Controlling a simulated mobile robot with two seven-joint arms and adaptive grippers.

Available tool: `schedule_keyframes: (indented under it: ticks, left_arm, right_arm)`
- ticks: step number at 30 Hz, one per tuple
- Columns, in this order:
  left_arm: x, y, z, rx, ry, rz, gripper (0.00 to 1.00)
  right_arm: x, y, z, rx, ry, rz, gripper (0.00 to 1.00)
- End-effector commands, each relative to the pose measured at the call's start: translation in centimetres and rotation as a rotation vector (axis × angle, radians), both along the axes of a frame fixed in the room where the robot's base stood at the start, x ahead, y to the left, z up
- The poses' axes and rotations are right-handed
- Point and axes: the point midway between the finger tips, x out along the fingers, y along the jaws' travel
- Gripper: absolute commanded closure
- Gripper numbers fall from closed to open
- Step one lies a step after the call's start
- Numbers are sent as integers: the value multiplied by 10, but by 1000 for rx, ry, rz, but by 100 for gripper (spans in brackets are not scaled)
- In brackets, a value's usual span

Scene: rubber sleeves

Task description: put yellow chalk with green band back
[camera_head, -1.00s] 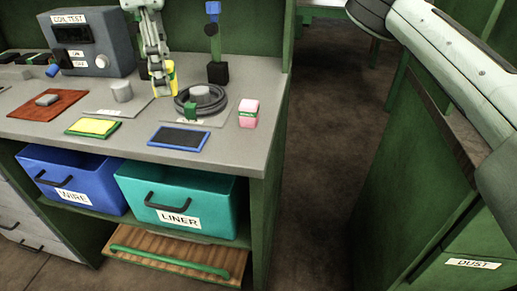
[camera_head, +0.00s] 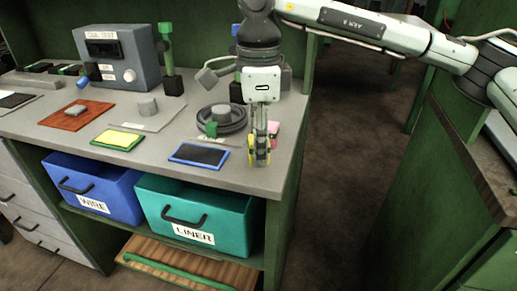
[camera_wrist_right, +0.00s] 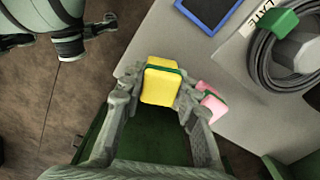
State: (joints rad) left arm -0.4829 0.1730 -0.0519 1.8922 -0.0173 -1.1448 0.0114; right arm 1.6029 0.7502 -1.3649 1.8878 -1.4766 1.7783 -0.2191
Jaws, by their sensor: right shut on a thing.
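My right gripper (camera_head: 262,152) points down near the front right corner of the bench and is shut on the yellow chalk (camera_head: 259,152). The fingers hide much of it in the head view. The right wrist view shows the chalk (camera_wrist_right: 161,86) as a yellow block with a green band, between the fingertips (camera_wrist_right: 155,92) and in line with the bench edge. Whether it touches the bench I cannot tell. A pink block (camera_head: 273,131) stands close behind the gripper; it also shows beside the right finger in the wrist view (camera_wrist_right: 210,102).
On the grey bench (camera_head: 225,178) lie a dark blue-rimmed mat (camera_head: 200,155), a yellow mat with green rim (camera_head: 118,140) and a coiled cable (camera_head: 235,119). A coil tester (camera_head: 118,60) stands behind. Below are blue (camera_head: 95,185) and teal bins (camera_head: 195,213). Floor is clear right of the bench.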

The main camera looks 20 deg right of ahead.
Motion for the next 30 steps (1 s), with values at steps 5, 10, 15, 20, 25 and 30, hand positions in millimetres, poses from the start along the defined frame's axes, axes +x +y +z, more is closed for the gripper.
schedule_keyframes:
  ticks: [5,10,15,20,25,30]
  left_arm:
    - [-5,1,-10,-3,16,4,60]
    - [-5,1,-11,-3,16,4,60]
    - [-3,0,-8,-1,14,3,60]
    - [4,-1,4,-1,-8,1,60]
    - [4,-1,4,-1,-6,2,60]
    - [-1,0,-1,1,7,4,60]
  right_arm:
    - [0,0,-17,0,0,0,97]
    - [0,0,-17,0,0,0,97]
    - [0,0,-19,0,0,0,97]
    - [0,0,-19,0,0,0,61]
    - [0,0,-19,0,0,0,49]
    - [0,0,-19,0,0,0,49]
